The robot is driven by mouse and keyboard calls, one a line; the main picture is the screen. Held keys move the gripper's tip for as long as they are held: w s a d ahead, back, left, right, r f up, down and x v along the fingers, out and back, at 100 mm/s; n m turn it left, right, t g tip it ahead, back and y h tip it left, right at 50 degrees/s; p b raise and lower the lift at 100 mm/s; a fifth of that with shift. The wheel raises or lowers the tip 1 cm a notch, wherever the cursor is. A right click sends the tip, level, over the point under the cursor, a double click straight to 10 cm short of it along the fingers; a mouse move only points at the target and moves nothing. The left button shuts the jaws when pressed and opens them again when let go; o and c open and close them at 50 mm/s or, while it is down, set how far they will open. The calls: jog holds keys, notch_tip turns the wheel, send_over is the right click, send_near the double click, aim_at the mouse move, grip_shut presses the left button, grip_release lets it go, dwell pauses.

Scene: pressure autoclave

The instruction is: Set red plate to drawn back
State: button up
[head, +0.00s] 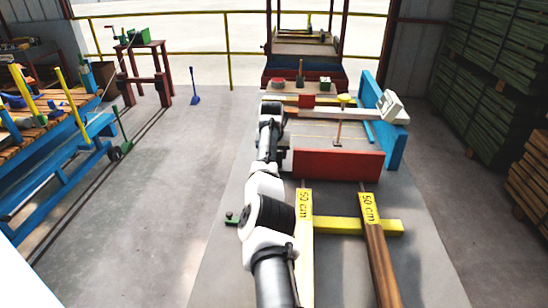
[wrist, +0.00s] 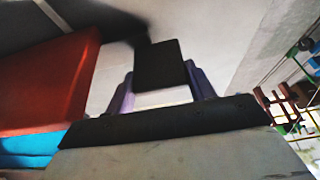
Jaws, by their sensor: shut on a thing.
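The red plate (head: 338,164) stands upright across the bench, in front of the blue side panel in the head view. Its red face (wrist: 48,82) fills the left of the wrist view, beside my gripper. My gripper (wrist: 160,72) has purple fingers on both sides of a black block (wrist: 160,60) and is shut on it. I cannot tell whether this block is joined to the red plate.
A blue panel (head: 380,115) stands behind at right.

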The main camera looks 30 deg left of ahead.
jog(key=shift+w+a+r, duration=0.1)
jog(key=shift+a+r, duration=0.15)
jog(key=shift+r, duration=0.15)
jog(key=o, duration=1.4)
jog(key=shift+w+a+f, duration=0.1)
jog(key=shift+f, duration=0.15)
jog(key=shift+d, duration=0.2)
jog(key=b+v, duration=0.3)
jog(key=v, duration=1.1)
jog(key=shift+b, duration=0.3)
jog(key=shift+a+f, duration=0.1)
jog(key=shift+f, duration=0.05)
